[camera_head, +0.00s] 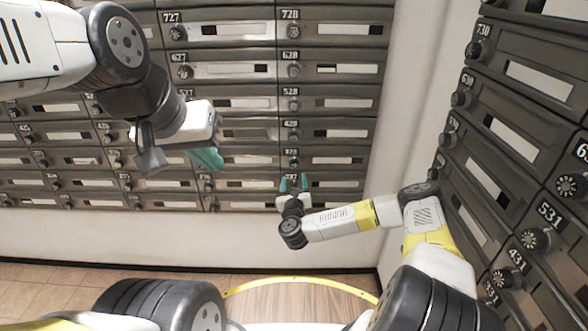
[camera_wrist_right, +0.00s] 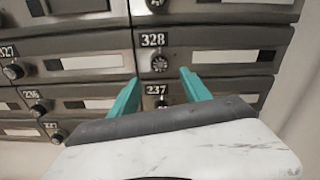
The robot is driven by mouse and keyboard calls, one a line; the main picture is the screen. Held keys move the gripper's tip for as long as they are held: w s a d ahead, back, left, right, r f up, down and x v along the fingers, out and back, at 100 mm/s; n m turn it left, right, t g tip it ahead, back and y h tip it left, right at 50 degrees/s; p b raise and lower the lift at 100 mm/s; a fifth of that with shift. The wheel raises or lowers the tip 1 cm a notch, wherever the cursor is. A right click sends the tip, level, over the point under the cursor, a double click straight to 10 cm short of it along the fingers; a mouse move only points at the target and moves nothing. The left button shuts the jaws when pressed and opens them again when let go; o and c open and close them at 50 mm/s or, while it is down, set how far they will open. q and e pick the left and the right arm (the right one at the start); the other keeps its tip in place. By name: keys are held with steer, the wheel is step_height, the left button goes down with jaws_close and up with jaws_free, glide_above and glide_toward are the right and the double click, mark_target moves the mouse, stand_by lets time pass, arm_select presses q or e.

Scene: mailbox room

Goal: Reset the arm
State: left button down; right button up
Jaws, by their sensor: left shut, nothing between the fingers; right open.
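My right gripper (camera_head: 294,183) is at the lower right of the front mailbox wall in the head view, its teal fingers apart with nothing between them. In the right wrist view its fingers (camera_wrist_right: 162,90) point at the mailboxes, with the door numbered 328 (camera_wrist_right: 100,62) and its dial just beyond them. I cannot tell whether the fingertips touch the wall. My left gripper (camera_head: 207,158) is at the left centre of the head view, in front of the mailboxes. Its teal fingers are shut and hold nothing. The left arm hides part of the wall behind it.
Mailboxes with dials cover the front wall (camera_head: 335,47), and another bank (camera_head: 520,142) stands close on the right. A pale wall strip (camera_head: 411,95) separates them. The wooden floor (camera_head: 40,275) shows below. The mailbox doors in view look closed.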

steer(key=s+a+r+n+g+y, duration=0.1)
steer(key=a+r+n+g+y, duration=0.3)
steer(key=n, duration=0.5)
steer(key=a+r+n+g+y, duration=0.2)
steer(key=a+r+n+y, duration=0.15)
steer(key=r+n, duration=0.45)
steer(key=s+d+r+n+g+h, duration=0.4)
steer(key=s+d+r+n+h, duration=0.1)
steer(key=s+d+r+n, duration=1)
steer(key=s+d+r, duration=0.2)
steer(key=s, duration=0.5)
steer(key=s+d+r+n+g, duration=0.1)
steer(key=s+d+r, duration=0.1)
steer(key=s, duration=0.6)
steer(key=s+d+r+n, duration=0.1)
steer(key=s+d+r, duration=0.1)
steer(key=s, duration=0.5)
steer(key=shift+s+d+r+g, duration=0.35)
steer(key=shift+s+r+g, duration=0.05)
steer(key=shift+r, duration=0.4)
